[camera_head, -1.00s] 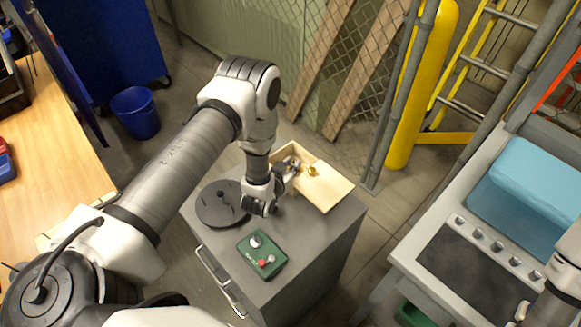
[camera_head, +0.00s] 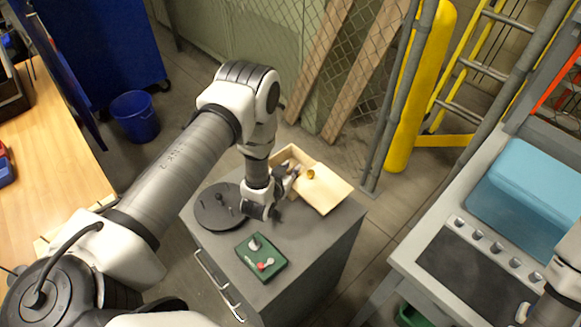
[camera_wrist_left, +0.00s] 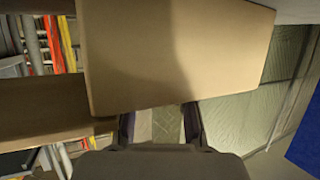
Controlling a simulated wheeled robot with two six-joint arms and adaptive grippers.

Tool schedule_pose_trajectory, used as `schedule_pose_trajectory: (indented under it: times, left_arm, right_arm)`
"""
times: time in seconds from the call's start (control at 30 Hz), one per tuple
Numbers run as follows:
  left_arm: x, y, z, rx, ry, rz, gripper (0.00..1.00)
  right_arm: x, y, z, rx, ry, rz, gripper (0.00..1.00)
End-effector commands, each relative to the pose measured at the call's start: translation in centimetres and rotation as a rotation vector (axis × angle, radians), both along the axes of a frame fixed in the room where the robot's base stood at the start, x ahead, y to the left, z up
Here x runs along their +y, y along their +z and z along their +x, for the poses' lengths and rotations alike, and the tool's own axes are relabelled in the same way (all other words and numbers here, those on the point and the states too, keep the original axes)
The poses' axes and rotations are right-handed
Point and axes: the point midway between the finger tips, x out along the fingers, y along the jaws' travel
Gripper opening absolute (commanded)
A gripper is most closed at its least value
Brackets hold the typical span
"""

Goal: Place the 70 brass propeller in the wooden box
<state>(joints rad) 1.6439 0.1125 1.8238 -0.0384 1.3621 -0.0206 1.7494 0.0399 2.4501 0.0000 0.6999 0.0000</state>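The wooden box (camera_head: 279,153) stands at the far corner of the grey cabinet top, with its pale wooden lid or panel (camera_head: 328,195) beside it on the right. A small brass-coloured piece (camera_head: 311,174) shows at the box, just past my left fingertips; I cannot tell whether it is the 70 brass propeller. My left gripper (camera_head: 292,169) is low at the box. In the left wrist view its fingers (camera_wrist_left: 160,125) are apart with nothing visible between them, and wooden panels (camera_wrist_left: 180,55) fill much of the picture. The box's inside is mostly hidden. My right gripper is not in view.
A dark round disc with short pegs (camera_head: 216,209) and a green control box with a red knob (camera_head: 262,258) sit on the cabinet top (camera_head: 310,240). A mesh fence (camera_head: 372,75) stands behind. A tank with blue water (camera_head: 530,190) is at the right.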

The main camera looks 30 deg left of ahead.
Motion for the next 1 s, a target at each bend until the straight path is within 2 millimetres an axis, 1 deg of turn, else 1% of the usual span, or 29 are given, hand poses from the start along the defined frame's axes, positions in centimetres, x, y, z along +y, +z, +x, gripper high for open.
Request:
schedule_pose_trajectory:
  times: [0.03, 0.07, 0.2, 0.3, 0.4, 0.57, 1.0]
  left_arm:
    - [0.0, 0.1, -1.0, 0.02, 0.004, -0.002, 0.31]
    - [0.0, 0.0, -1.6, 0.021, 0.004, -0.002, 0.31]
    - [-0.2, 1.3, -4.4, 0.017, 0.005, 0.0, 0.31]
    - [-0.3, 2.1, -6.1, 0.015, 0.004, 0.0, 0.31]
    - [-0.4, 2.7, -7.0, 0.012, 0.003, -0.001, 0.31]
    - [-0.4, 3.1, -7.2, 0.006, 0.003, 0.001, 0.31]
    - [-0.4, 3.2, -7.0, 0.002, 0.002, 0.001, 0.31]
  right_arm:
    - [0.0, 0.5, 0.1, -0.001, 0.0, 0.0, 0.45]
    - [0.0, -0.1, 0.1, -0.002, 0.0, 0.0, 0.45]
    - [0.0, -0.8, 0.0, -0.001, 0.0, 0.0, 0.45]
    - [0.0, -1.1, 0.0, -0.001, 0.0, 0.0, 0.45]
    - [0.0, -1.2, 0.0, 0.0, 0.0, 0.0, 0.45]
    - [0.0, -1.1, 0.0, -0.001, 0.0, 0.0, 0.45]
    - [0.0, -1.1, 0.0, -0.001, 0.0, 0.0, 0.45]
